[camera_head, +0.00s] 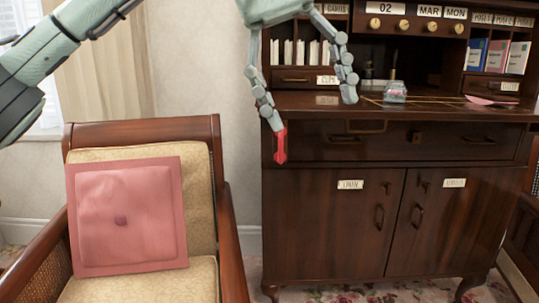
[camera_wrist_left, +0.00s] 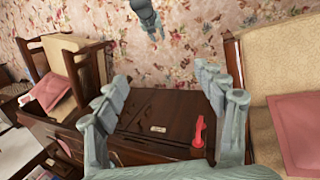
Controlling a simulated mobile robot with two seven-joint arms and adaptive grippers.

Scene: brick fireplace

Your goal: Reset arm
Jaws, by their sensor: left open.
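My left gripper (camera_head: 314,112) hangs at top centre in the head view, in front of the dark wooden desk cabinet. Its grey-green fingers are spread wide with nothing between them. In the left wrist view the open fingers (camera_wrist_left: 161,77) frame the cabinet. A small red piece (camera_head: 280,147) shows at the tip of the left-hand finger in the head view. It also shows beside the right-hand finger in the left wrist view (camera_wrist_left: 198,132); whether it touches the finger is unclear. A grey-green part like my right gripper (camera_wrist_left: 149,18) shows small at the top of the wrist view; its jaws are unclear.
The desk cabinet (camera_head: 330,220) has a glass jar (camera_head: 395,92) and a pink item (camera_head: 492,100) on its top. A wooden armchair (camera_head: 225,215) with a pink cushion (camera_head: 130,215) stands at left. The floral rug (camera_wrist_left: 215,35) looks open in the wrist view.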

